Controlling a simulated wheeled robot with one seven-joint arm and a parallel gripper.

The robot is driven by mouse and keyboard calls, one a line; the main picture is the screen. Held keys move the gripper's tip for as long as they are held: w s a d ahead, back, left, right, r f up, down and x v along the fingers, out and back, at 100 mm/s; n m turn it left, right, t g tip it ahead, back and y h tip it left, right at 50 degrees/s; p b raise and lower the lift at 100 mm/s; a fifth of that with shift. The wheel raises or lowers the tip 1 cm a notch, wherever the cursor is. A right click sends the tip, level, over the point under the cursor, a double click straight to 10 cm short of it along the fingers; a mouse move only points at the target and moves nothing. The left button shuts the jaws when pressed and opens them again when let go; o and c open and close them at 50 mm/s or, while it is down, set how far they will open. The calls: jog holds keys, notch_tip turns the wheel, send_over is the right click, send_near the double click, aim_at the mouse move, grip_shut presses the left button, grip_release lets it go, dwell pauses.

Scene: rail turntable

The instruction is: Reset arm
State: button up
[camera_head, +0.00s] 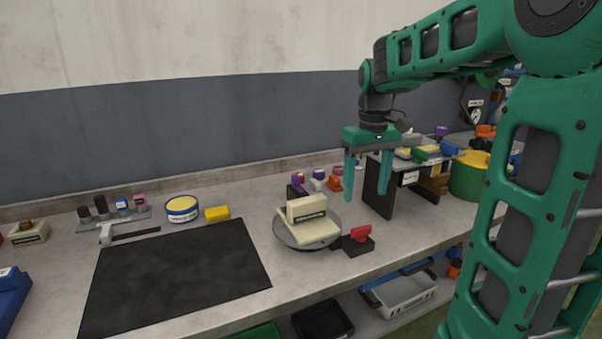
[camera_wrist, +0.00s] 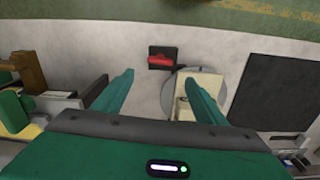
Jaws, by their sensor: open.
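My gripper (camera_head: 368,176) is green, points down and is open with nothing between its fingers. It hangs above the bench, right of the round grey turntable (camera_head: 287,235). Its two fingers also show in the wrist view (camera_wrist: 160,82), spread wide. A cream block-like piece (camera_head: 312,231) with an upright part sits on the turntable. In the wrist view, the turntable (camera_wrist: 168,100) is partly hidden behind one finger. A red-handled piece on a black base (camera_head: 358,240) stands just right of the turntable, apart from my gripper; it also shows in the wrist view (camera_wrist: 161,58).
A black mat (camera_head: 180,275) covers the bench's left part. A yellow block (camera_head: 217,213) and a round tin (camera_head: 182,210) stand behind it. A grey crate (camera_head: 403,292) sits below the bench.

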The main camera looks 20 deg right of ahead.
jog(key=s+f+m, duration=0.2)
jog(key=s+f, duration=0.2)
jog(key=s, duration=0.8)
jog(key=s+a+f+m, duration=0.1)
jog(key=s+f+m, duration=0.2)
jog(key=s, duration=0.8)
notch_tip(320, 180, down, 3)
jog(key=shift+s+r+m, duration=0.2)
jog(key=shift+s+m, duration=0.1)
jog(key=shift+s, duration=0.1)
jog(key=shift+a, duration=0.1)
jog(key=shift+w+f, duration=0.25)
jog(key=shift+w, duration=0.35)
